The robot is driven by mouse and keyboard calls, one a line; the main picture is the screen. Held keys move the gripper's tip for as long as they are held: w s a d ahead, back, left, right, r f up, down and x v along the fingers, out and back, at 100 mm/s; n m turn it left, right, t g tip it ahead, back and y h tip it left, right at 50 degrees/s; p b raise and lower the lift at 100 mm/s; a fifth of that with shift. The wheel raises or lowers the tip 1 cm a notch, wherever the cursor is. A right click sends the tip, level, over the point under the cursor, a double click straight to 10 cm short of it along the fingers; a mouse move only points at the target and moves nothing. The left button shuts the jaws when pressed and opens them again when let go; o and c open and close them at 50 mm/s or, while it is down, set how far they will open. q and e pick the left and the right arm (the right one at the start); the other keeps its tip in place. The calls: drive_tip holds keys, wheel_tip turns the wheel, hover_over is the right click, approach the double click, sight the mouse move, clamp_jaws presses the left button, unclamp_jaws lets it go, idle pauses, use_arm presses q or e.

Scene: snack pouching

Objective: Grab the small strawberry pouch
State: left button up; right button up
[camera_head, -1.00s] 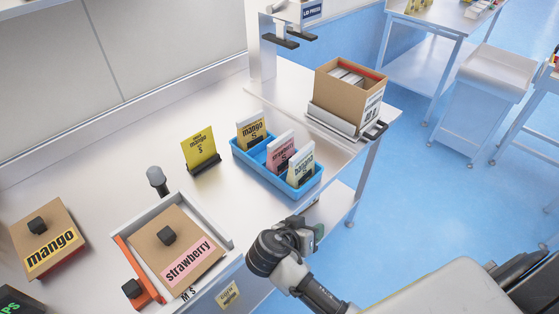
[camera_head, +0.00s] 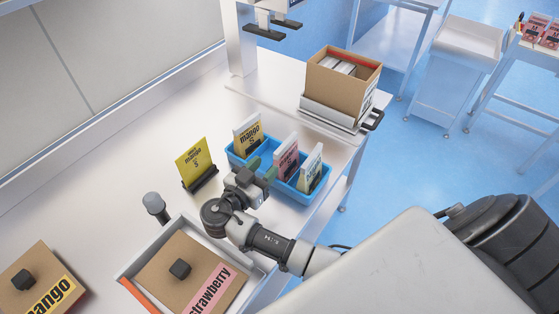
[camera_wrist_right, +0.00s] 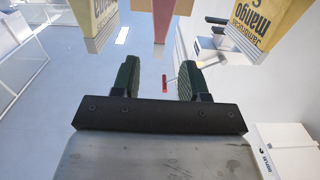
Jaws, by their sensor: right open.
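The small strawberry pouch (camera_head: 287,160) is pink with a white top and stands in the middle of the blue tray (camera_head: 303,193), between a mango pouch (camera_head: 248,135) and a pale green-labelled pouch (camera_head: 311,168). My right gripper (camera_head: 262,168) is open, at the tray's near side, in front of the pouches and partly covering the tray. In the right wrist view, its green fingers (camera_wrist_right: 157,79) are apart with nothing between them. A narrow pinkish item (camera_wrist_right: 163,18) lies beyond them, between yellow items; its face is not readable. My left gripper is not in view.
A yellow mango card (camera_head: 194,162) stands in a dark holder left of the tray. A cardboard box (camera_head: 332,87) stands behind it. A strawberry box (camera_head: 160,275) and a mango box (camera_head: 40,280) lie at the front left.

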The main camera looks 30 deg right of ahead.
sight(282, 147)
drive_tip(key=x, duration=0.1)
drive_tip(key=p+x, duration=0.1)
drive_tip(key=x, duration=0.1)
drive_tip(key=shift+s+d+r, duration=0.15)
drive_tip(key=shift+s+d, duration=0.05)
drive_tip(key=shift+w+d+r, duration=0.1)
drive_tip(key=shift+w+d, duration=0.05)
drive_tip(key=shift+d, duration=0.1)
drive_tip(key=p+x, duration=0.3)
drive_tip(key=x, duration=0.1)
drive_tip(key=shift+w+d, duration=0.1)
drive_tip(key=shift+w, duration=0.1)
drive_tip(key=shift+d, duration=0.2)
drive_tip(key=shift+a+f, duration=0.1)
drive_tip(key=shift+f, duration=0.1)
drive_tip(key=shift+c, duration=0.8)
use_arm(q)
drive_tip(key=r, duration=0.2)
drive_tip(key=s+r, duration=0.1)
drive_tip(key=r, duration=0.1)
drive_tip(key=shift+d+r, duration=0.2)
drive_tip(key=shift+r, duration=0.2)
use_arm(e)
clamp_jaws()
